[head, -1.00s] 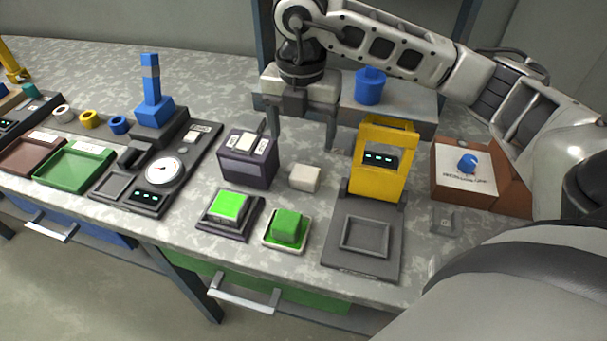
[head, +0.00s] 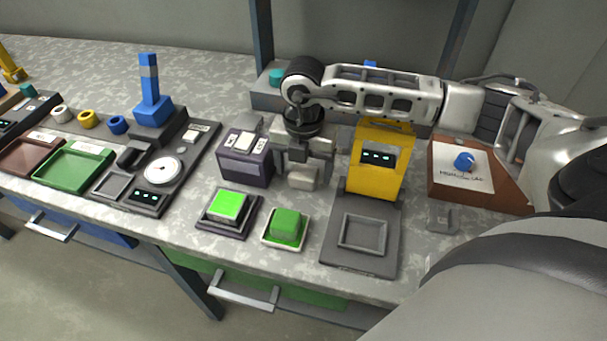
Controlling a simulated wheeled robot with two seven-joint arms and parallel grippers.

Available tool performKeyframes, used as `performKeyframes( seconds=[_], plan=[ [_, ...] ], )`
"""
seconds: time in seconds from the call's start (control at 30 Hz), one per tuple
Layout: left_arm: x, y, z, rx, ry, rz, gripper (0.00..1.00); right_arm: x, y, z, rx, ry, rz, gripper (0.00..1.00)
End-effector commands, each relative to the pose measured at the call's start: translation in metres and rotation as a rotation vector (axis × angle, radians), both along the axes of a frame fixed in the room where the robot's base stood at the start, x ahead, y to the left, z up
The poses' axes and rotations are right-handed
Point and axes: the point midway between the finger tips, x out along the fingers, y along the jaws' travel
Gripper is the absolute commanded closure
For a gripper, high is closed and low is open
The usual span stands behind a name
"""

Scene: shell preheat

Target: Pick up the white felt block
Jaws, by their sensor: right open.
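The white felt block (head: 303,178) sits on the grey speckled worktop, between the dark purple-grey box and the yellow device. My right gripper (head: 302,176) is low over it and pointing down. Its jaws are open, one finger on the left of the block and the other on the right. The gripper body hides the block's upper back part. I cannot tell whether the fingers touch it. My left gripper is not in view.
The dark box (head: 245,158) stands close on the left and the yellow device (head: 376,165) close on the right. In front are a lit green pad (head: 228,205) and a green block (head: 287,226) on a white-rimmed tray. A brown box with a blue knob (head: 464,161) is farther right.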

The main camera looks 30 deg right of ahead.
Motion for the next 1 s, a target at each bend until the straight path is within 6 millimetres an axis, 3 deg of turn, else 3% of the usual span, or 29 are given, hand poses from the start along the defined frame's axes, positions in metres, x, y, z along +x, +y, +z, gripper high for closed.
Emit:
performKeyframes(
  seconds=[0.07, 0.23, 0.27, 0.67, 0.87, 1.0],
  plan=[
    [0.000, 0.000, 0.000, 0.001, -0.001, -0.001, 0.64, 0.000, 0.000, 0.000, 0.000, 0.000, 0.000, 0.24],
    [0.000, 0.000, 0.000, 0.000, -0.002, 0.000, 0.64, 0.000, 0.000, 0.000, 0.000, 0.000, 0.000, 0.68],
    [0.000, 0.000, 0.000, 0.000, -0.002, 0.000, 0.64, 0.000, 0.000, 0.000, 0.000, 0.000, 0.000, 0.71],
    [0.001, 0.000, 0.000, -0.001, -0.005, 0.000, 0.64, 0.001, 0.000, 0.005, 0.001, -0.003, 0.000, 0.72],
    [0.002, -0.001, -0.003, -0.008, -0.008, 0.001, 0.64, 0.001, 0.000, 0.029, 0.001, -0.006, 0.000, 0.72],
    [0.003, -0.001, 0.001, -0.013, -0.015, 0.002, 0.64, -0.019, 0.010, 0.057, 0.000, -0.006, 0.006, 0.72]
  ],
)
